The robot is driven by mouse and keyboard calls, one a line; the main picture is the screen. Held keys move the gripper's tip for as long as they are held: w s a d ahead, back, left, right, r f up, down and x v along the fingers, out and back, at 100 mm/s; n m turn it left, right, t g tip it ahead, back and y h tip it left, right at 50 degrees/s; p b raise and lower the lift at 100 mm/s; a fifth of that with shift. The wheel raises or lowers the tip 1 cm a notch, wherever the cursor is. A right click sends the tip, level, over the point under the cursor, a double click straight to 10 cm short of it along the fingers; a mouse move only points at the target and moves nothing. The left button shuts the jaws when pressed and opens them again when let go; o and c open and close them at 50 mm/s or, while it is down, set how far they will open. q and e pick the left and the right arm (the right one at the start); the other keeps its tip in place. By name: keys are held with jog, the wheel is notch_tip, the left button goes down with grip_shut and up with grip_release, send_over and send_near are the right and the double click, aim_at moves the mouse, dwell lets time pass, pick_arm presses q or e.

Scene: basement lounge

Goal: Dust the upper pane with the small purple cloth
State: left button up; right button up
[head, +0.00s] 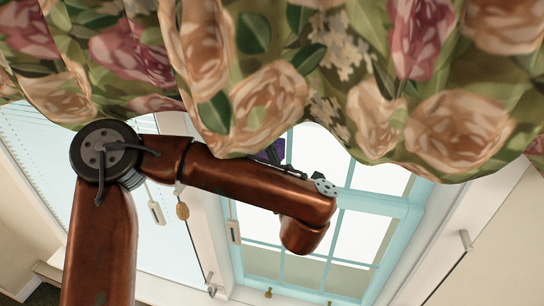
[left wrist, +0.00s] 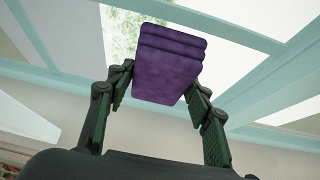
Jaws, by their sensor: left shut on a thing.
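The small purple cloth (left wrist: 170,62) is a folded pad between the two fingers of my left gripper (left wrist: 160,82), which is shut on it. In the head view only a bit of the cloth (head: 268,149) shows, between the flower-print valance and my copper arm; the gripper is mostly hidden there. The window's upper pane (head: 322,152) is bright, in a pale blue frame, its top covered by the valance. In the left wrist view the cloth overlaps a pane with foliage beyond (left wrist: 120,35). I cannot tell whether cloth and glass touch. My right gripper is out of view.
The flower-print valance (head: 270,85) hangs across the top, close to my left arm. Pale blue bars (head: 370,206) divide the window, with lower panes (head: 305,244) beneath. Another window with blinds (head: 40,145) is at left. Small pulls (head: 182,211) hang between the windows.

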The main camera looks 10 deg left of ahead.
pick_arm(q)
jog(key=shift+a, duration=0.45)
jog(key=s+b, duration=0.4)
jog(key=s, duration=0.2)
jog(key=shift+a, duration=0.1)
dwell(0.3)
jog(key=s+b, duration=0.3)
dwell(0.3)
